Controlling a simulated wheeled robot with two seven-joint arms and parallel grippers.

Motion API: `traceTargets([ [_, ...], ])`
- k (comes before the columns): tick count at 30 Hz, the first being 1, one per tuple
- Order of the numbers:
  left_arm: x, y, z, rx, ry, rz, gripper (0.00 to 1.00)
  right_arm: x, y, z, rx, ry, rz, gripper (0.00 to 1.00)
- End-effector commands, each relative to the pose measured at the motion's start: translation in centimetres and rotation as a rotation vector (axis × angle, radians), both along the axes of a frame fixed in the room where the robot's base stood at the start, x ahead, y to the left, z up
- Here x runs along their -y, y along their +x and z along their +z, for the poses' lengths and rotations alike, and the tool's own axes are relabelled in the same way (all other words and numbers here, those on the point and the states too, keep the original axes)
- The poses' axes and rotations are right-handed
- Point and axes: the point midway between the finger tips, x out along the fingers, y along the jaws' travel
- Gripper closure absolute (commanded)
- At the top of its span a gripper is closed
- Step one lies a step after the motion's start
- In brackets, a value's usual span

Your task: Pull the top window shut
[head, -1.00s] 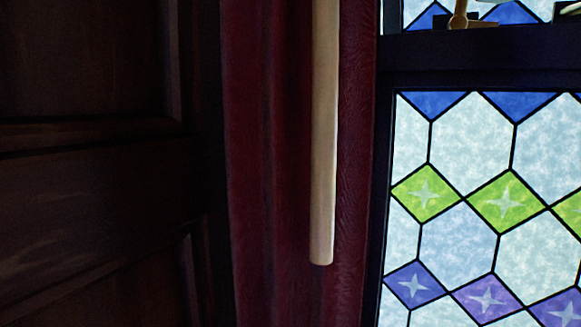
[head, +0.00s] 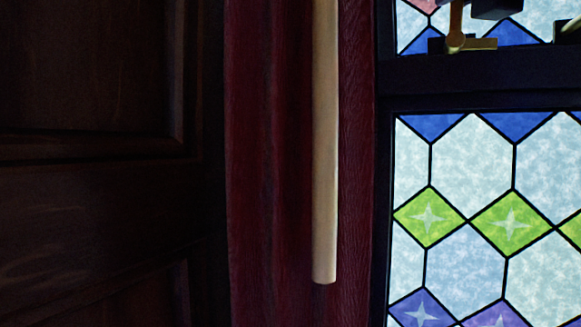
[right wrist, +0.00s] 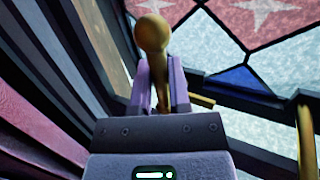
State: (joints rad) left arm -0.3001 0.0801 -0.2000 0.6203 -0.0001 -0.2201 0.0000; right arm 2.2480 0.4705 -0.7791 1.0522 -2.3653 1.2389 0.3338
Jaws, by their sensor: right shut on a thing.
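The top window (head: 415,22) shows only its lower edge at the top right of the head view, with pale, blue and pink leaded glass. A brass handle (head: 456,38) stands at its bottom rail. In the right wrist view, my right gripper (right wrist: 161,82) is shut on a brass handle (right wrist: 151,36), whose round knob sticks out past the fingers. Glass and the dark frame (right wrist: 240,92) lie just beyond it. How far the top window stands open cannot be told. My left gripper is not in view.
A lower stained-glass pane (head: 470,165) sits below the dark crossbar (head: 480,78). A pale wooden rod (head: 325,150) hangs before a dark red curtain (head: 265,170). Dark wood panelling (head: 90,200) fills the left. Another brass piece (right wrist: 305,140) stands at right in the wrist view.

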Motion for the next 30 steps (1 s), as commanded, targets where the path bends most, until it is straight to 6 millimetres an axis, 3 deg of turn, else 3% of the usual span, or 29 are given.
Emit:
traceTargets([
  [11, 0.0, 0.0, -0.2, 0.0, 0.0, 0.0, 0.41, -0.1, -0.2, -0.1, 0.0, 0.0, 0.001, 0.94],
  [30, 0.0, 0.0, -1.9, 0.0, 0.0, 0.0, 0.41, -1.6, -3.1, -0.5, 0.0, 0.0, 0.002, 0.94],
])
